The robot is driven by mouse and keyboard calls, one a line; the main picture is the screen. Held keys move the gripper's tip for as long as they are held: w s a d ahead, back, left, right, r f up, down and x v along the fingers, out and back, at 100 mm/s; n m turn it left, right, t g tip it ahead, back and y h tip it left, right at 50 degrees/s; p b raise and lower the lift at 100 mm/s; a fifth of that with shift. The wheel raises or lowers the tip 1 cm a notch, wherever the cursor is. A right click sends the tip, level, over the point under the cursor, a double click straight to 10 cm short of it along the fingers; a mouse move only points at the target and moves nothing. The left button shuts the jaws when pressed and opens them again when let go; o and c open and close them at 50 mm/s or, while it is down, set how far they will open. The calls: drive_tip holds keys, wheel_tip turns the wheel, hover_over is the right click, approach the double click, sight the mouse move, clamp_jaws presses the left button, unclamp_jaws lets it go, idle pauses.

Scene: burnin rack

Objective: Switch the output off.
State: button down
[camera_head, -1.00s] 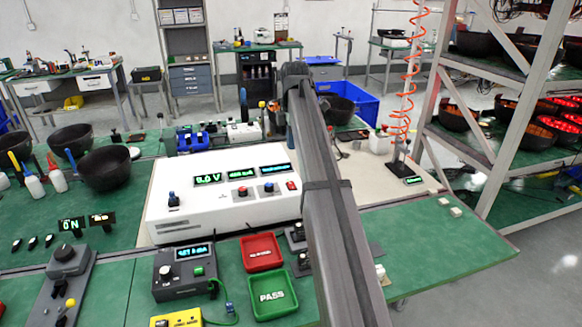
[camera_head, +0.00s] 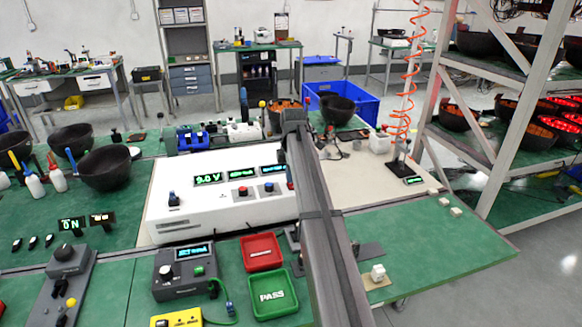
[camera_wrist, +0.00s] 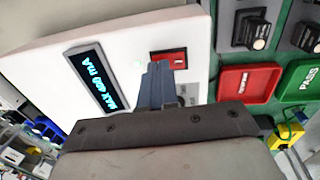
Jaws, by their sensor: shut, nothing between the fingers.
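The white bench unit (camera_head: 185,215) stands in the middle of the bench with lit green and blue displays; one display (camera_head: 208,178) reads about 9.0 V. A red switch in a black frame (camera_wrist: 181,56) shows on its white panel in the wrist view, partly covered by my fingers. A faint green glow (camera_wrist: 141,63) lies just left of the fingertips. My gripper (camera_wrist: 160,70) is shut and empty, its tips at or just over the switch's edge; contact cannot be told. In the head view my arm hides the gripper.
A display reading MAX 400 mA (camera_wrist: 92,80) is left of the fingers. A red tray (camera_head: 262,252) and a green PASS tray (camera_head: 272,297) lie in front of the unit, beside a dark meter box (camera_head: 184,272). The bench's right end is mostly clear.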

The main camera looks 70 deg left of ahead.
drive_tip(key=shift+f, duration=0.3)
drive_tip(key=shift+a+f, duration=0.1)
drive_tip(key=shift+f, duration=0.15)
idle(0.4)
drive_tip(key=shift+d, duration=0.85)
wheel_tip(320, 180, up, 14)
drive_tip(key=d, duration=0.1)
drive_tip(key=shift+d, duration=0.3)
